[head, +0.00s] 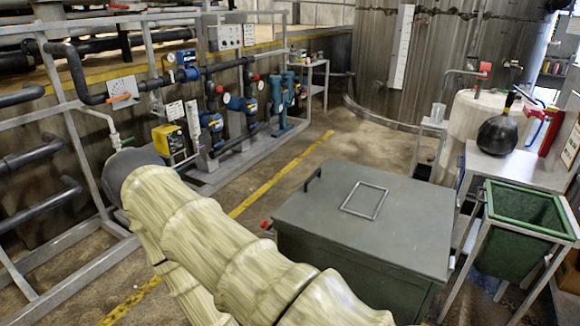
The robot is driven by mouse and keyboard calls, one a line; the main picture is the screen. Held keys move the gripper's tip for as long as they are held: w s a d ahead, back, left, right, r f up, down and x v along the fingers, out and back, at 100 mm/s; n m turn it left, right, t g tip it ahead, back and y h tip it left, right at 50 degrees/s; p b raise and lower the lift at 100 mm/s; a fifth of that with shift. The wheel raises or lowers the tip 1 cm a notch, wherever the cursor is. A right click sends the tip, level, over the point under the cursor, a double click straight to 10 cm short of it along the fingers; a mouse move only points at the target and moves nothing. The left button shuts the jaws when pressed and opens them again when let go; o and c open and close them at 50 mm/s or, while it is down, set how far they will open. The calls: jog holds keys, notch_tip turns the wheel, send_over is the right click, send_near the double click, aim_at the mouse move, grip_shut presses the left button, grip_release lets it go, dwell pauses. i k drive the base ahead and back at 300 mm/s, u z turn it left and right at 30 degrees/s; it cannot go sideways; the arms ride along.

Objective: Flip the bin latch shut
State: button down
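A dark grey-green bin (330,252) stands in the lower middle of the head view with its flat lid (400,215) down. A square metal loop (364,200) lies on the lid. A small dark bracket (313,178) stands up at the lid's far left corner. A red-tipped part (266,225) sticks out at the bin's left side. I cannot tell which of these small parts is the latch, or whether it is open or shut. My sleeved arm crosses in front of the bin's lower left and hides part of it.
A green open tub (520,225) in a metal frame stands right of the bin, beside a table with a black round object (500,134). Pipes and blue pumps (240,104) line the left. A large metal tank (400,60) stands behind. The floor behind the bin is clear.

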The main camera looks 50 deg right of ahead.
aim_at(263, 224)
jog(key=z, duration=0.9)
jog(key=i, duration=1)
jog(key=z, duration=0.85)
jog(key=k, duration=1.2)
jog(key=z, duration=0.3)
jog(key=i, duration=0.5)
jog(key=z, duration=0.05)
